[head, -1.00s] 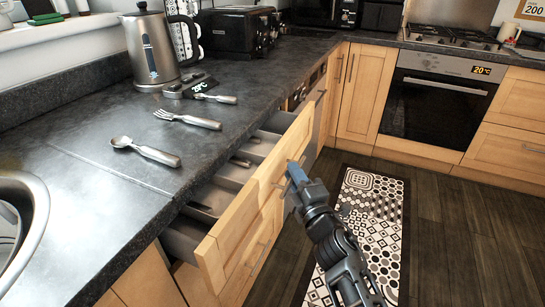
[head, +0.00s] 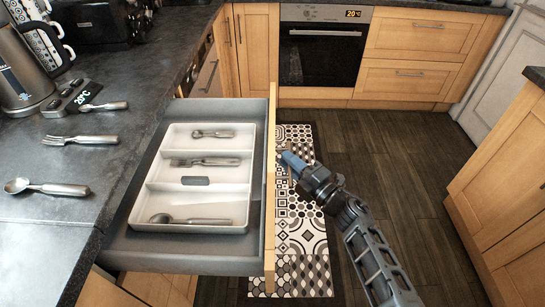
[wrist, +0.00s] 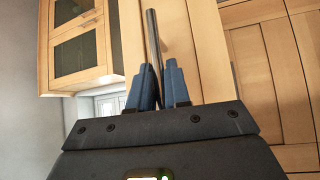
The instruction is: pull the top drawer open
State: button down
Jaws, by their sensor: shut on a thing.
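The top drawer (head: 270,190) stands well open, pulled out from under the dark counter, with its wooden front facing right in the head view. Inside it is a white cutlery tray (head: 155,208) with a spoon, a fork and another spoon in separate compartments. My gripper (head: 290,160) is at the outer side of the drawer front, with blue fingers. In the wrist view, the fingers (wrist: 160,88) are closed around the long dark bar handle (wrist: 154,45) of the drawer front. In the head view the handle is mostly hidden by the drawer front.
The counter (head: 60,235) at left holds a fork, spoons, a kettle (head: 20,75) and a small display. A patterned mat (head: 300,240) lies on the dark floor. Wooden cabinets (head: 505,200) stand at right, an oven (head: 320,50) at the back. The floor between is free.

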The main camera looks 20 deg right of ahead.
jog(key=shift+s+d+f, duration=0.1)
jog(key=shift+s+d, duration=0.1)
jog(key=shift+d, duration=0.35)
jog(key=c, duration=1.2)
grip_release()
jog(key=v, duration=0.7)
jog(key=shift+s+d, duration=0.2)
jog(key=shift+s, duration=0.15)
